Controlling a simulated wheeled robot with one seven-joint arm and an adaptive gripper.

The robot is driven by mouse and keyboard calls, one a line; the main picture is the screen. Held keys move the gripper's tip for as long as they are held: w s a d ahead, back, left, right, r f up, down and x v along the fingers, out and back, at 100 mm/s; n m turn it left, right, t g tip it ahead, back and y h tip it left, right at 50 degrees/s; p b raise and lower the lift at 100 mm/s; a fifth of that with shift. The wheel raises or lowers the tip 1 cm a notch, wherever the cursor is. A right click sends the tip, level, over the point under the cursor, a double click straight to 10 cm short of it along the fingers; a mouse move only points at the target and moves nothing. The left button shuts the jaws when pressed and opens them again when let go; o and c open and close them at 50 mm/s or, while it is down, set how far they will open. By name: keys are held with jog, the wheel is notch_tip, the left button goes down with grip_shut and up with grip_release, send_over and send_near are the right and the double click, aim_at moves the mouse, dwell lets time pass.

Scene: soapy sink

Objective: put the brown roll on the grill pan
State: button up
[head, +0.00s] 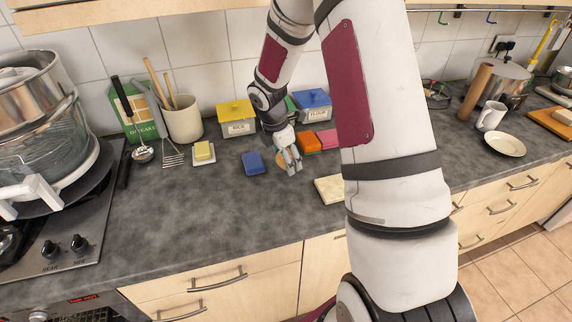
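My gripper (292,164) is low over the worktop, pointing down, right of a blue block. A tan-brown rounded thing, which looks like the brown roll (280,158), shows at the left edge of the gripper and is mostly hidden behind its fingers. I cannot tell whether the fingers touch it or how far they are closed. A dark round pan (62,203), perhaps the grill pan, is on the stove at the left, largely covered by a glass pot and a white frame. Its ridges cannot be made out.
A blue block (252,163), a butter dish (203,155), orange (308,142) and pink (327,139) blocks, and a cream board (329,189) surround the gripper. Utensils and canisters line the wall. The grey worktop (180,215) is clear in front. A brown cylinder (477,92) stands at the right.

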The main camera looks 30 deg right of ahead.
jog(key=shift+w+d+f, duration=0.1)
jog(key=shift+w+d, duration=0.05)
jog(key=shift+f+p, duration=0.3)
jog(key=shift+f, duration=1.4)
jog(key=shift+f, duration=0.1)
jog(key=o, duration=1.1)
